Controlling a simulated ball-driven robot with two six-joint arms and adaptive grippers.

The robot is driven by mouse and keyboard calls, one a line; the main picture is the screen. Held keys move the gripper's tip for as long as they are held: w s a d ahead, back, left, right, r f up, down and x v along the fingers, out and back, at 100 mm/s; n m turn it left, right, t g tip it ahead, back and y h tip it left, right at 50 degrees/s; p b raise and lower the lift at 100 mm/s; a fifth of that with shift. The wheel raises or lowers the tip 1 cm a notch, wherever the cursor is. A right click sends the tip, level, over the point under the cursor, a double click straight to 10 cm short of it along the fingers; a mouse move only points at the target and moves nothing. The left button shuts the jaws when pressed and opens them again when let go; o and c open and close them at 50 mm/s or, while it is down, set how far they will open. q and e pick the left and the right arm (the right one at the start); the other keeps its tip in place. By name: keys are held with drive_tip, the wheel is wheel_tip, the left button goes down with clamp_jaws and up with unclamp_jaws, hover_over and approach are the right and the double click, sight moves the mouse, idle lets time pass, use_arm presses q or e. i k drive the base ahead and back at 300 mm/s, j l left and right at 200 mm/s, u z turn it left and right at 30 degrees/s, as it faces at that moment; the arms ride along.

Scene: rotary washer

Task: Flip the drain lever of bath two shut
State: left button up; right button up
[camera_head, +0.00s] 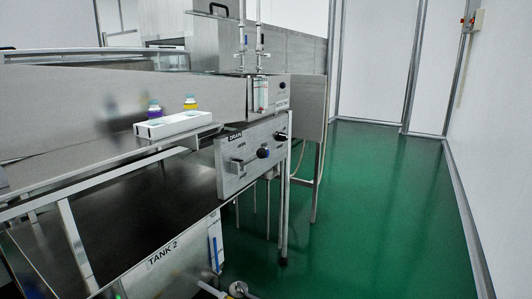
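A steel control panel (252,160) labelled DRAIN stands at the right end of the washer. On it are a lever-like handle (239,166) at the left, a dark round knob (263,153) in the middle and another dark knob (281,136) at the right. The left handle looks roughly level; its exact position is too small to tell. Below and left of the panel, a tank front carries the label TANK 2 (163,254). Which handle belongs to bath two cannot be read. Neither of my grippers can be made out.
Metal fittings (238,289) show at the bottom edge. The green floor (390,200) on the right is clear up to the white walls.

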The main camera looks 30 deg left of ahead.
sight(262, 154)
drive_tip(key=i+j, duration=0.3)
drive_tip(key=i, duration=0.2)
drive_tip(key=i+j, duration=0.3)
drive_tip(key=i, duration=0.2)
drive_tip(key=u, duration=2.25)
